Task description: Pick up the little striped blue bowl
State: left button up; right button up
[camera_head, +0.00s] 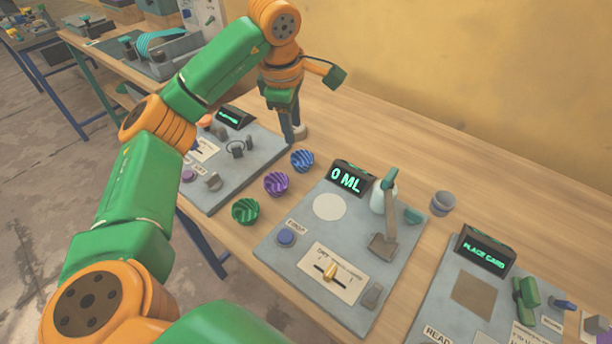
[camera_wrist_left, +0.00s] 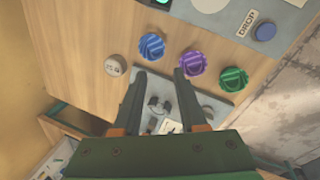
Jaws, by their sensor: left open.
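The little striped blue bowl (camera_head: 302,160) stands on the wooden table, at the far end of a row of three bowls. It also shows in the left wrist view (camera_wrist_left: 152,46), just beyond my left fingertips. A striped purple bowl (camera_head: 276,183) and a striped green bowl (camera_head: 245,211) stand nearer in the row. My left gripper (camera_head: 294,133) is above the table, beyond the blue bowl in the head view. In the wrist view its fingers (camera_wrist_left: 160,73) are apart with no bowl between them. My right gripper is in neither view.
A grey panel with a 0 ML display (camera_head: 347,179) stands right of the bowls. Another grey panel (camera_head: 232,176) lies on the left, partly behind my arm. A small round pale object (camera_wrist_left: 115,65) stands near my left finger. A card panel (camera_head: 484,252) is at the right.

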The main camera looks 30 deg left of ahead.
pick_arm(q)
jog(key=b, duration=0.5)
send_over(300, 166)
jog(key=s, duration=0.2)
jog(key=s+x, duration=0.2)
jog(key=x, duration=0.5)
jog(key=shift+w+d+f+p, duration=0.2)
jog(key=shift+w+f+p, duration=0.05)
jog(key=shift+f, duration=0.15)
jog(key=shift+w+d+f+p, duration=0.2)
jog(key=shift+f, duration=0.2)
jog(key=x, duration=0.5)
jog(key=shift+w+f+p, duration=0.1)
jog(key=shift+w+p, duration=0.15)
jog(key=shift+p, duration=0.1)
grip_shut()
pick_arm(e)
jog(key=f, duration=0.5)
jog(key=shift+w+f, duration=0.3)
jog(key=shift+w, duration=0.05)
